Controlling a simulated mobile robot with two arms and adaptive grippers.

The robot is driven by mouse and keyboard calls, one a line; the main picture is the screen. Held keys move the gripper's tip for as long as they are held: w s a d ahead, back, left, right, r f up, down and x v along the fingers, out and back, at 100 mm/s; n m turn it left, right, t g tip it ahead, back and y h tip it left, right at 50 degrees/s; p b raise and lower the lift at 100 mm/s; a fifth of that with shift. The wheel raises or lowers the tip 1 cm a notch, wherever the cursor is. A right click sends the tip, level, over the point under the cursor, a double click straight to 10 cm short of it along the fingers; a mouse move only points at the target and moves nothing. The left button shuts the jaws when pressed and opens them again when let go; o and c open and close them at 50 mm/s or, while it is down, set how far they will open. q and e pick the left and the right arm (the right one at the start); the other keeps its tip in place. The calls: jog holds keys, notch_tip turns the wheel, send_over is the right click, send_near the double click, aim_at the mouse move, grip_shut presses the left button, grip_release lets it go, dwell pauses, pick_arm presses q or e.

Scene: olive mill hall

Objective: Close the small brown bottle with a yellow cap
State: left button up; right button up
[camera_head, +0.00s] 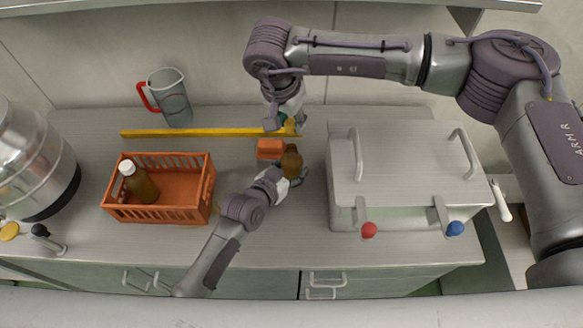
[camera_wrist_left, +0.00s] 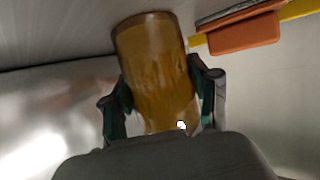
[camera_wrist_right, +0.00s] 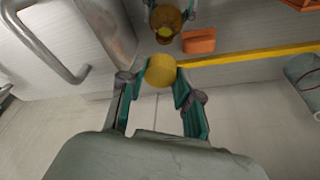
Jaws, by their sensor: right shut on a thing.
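The small brown bottle (camera_head: 291,162) is at my left gripper (camera_head: 296,177), near the middle of the worktop. In the left wrist view the fingers (camera_wrist_left: 163,95) press on both sides of the amber bottle (camera_wrist_left: 158,65). The right wrist view shows its open neck (camera_wrist_right: 165,33) from above. I cannot tell whether its base touches the worktop. My right gripper (camera_head: 284,126) is above and behind the bottle, shut on the yellow cap (camera_wrist_right: 160,70). The cap also shows in the head view (camera_head: 290,125), apart from the bottle.
An orange block (camera_head: 269,149) lies just left of the bottle, in front of a long yellow bar (camera_head: 190,132). An orange crate (camera_head: 158,213) holding a white-capped bottle (camera_head: 140,184) stands left. A lidded metal box (camera_head: 405,172) stands right. A jug (camera_head: 171,98) is behind.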

aim_at(292, 147)
pick_arm(q)
grip_shut()
pick_arm(e)
jog(key=shift+f, duration=2.5)
jog(key=shift+f, duration=0.1)
jog(key=shift+f, duration=0.8)
jog(key=shift+f, duration=0.55)
